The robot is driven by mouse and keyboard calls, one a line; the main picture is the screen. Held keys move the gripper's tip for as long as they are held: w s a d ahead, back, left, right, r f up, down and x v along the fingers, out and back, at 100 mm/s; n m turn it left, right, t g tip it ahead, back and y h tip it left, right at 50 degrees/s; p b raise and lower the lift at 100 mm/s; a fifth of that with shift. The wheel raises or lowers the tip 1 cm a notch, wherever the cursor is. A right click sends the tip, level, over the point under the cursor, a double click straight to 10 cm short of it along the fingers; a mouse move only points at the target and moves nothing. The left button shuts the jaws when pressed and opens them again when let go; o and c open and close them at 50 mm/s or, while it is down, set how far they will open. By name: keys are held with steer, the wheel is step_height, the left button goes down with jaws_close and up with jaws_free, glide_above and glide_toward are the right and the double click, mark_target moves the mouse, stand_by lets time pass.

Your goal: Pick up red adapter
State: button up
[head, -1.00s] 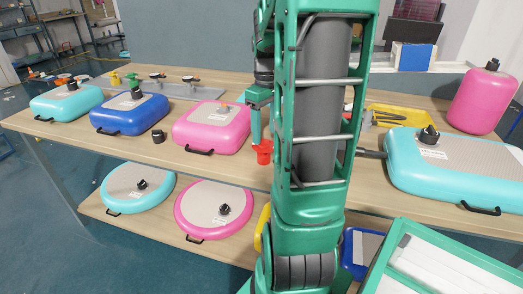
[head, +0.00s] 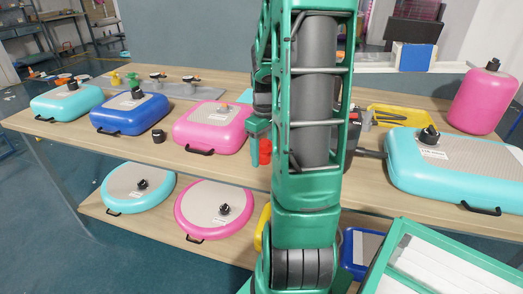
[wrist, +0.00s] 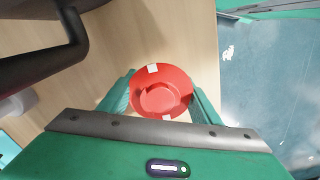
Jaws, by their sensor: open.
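The red adapter (head: 265,150) stands on the wooden table close to its front edge, to the right of the pink square inflatable. In the wrist view the adapter (wrist: 161,98) shows from above as a round red cup with small white patches on its rim. My gripper (wrist: 160,104) is open, with one green finger on each side of the adapter; I cannot tell whether they touch it. In the head view my gripper (head: 257,146) is low beside the adapter, and my arm hides part of the area to the right.
The pink inflatable (head: 212,127) lies left of the adapter, with a small black cap (head: 158,136) farther left. A turquoise inflatable (head: 460,175) and a yellow tray (head: 400,117) are to the right. The table edge drops to the floor (wrist: 275,85) at right in the wrist view.

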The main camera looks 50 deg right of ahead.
steer(key=c, duration=0.8)
